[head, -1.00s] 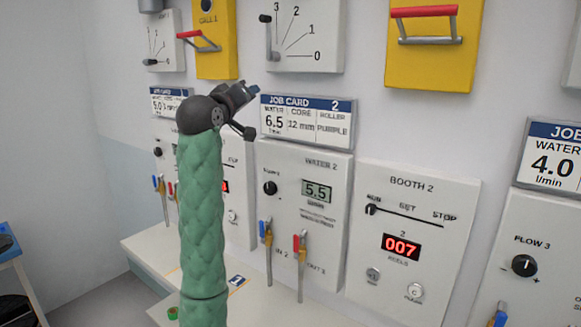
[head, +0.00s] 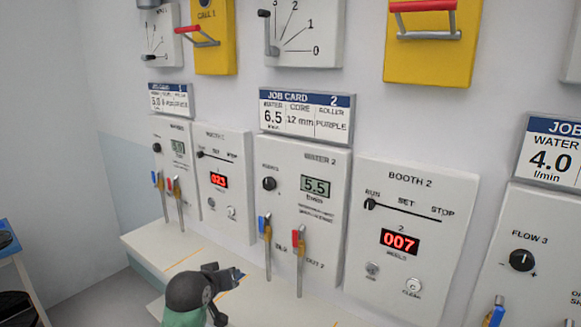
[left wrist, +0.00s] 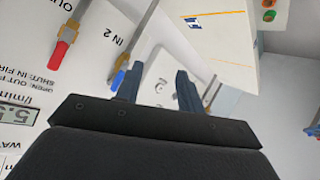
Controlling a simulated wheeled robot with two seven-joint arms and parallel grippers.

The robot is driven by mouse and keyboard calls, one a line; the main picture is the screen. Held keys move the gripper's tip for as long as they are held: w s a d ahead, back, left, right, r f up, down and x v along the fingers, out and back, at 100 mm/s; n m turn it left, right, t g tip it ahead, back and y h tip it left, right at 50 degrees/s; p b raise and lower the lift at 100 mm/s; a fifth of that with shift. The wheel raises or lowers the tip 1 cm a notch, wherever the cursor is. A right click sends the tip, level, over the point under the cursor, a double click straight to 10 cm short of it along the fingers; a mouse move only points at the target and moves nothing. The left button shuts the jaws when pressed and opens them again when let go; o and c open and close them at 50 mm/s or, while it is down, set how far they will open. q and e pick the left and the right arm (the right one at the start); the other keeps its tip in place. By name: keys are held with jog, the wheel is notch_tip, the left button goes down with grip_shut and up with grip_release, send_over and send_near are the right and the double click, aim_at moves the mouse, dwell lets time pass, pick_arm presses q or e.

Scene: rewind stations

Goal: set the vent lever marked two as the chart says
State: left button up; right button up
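The vent lever (head: 273,49) on the white dial plate (head: 320,45) above job card 2 is at the top edge of the head view. Its arm stands upright, with a black knob at its upper end near the 3. Scale marks 0 to 3 are visible; the plate's top and any number marking are cut off. No vent chart is visible. My left gripper (head: 232,277) is low in the head view, well below the lever. In the left wrist view its two fingers (left wrist: 160,75) are apart, with nothing between them. My right gripper is not in view.
Job card 2 (head: 306,111) reads water 6.5, core 12 mm, roller purple. Below it are the Water 2 panel (head: 301,185), with blue and red valve handles, and the Booth 2 panel (head: 405,230). A yellow box (head: 433,60) with a red-grip handle is right of the dial.

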pick_arm(q)
jog(key=s+a+f+m+g+y, duration=0.15)
jog(key=s+f+g, duration=0.25)
jog(key=s+f, duration=1.2)
jog(key=s+a+f+m+g, duration=0.15)
jog(key=s+f, duration=0.35)
jog(key=s, duration=0.6)
jog(key=s+a+f+m+g, duration=0.1)
jog(key=s+a+f+g, duration=0.2)
jog(key=s, duration=0.9)
jog(key=s+d+f, duration=0.1)
jog(key=f, duration=1.2)
jog(key=s+d+f+g, duration=0.1)
jog(key=s+d+f, duration=0.1)
jog(key=f, duration=1.1)
jog(key=s+d+f+g, duration=0.1)
jog(key=d+f, duration=0.1)
jog(key=f, duration=1.1)
jog(key=shift+s+f, duration=0.2)
jog(key=shift+s, duration=0.05)
jog(key=shift+d, duration=0.1)
jog(key=shift+s, duration=0.1)
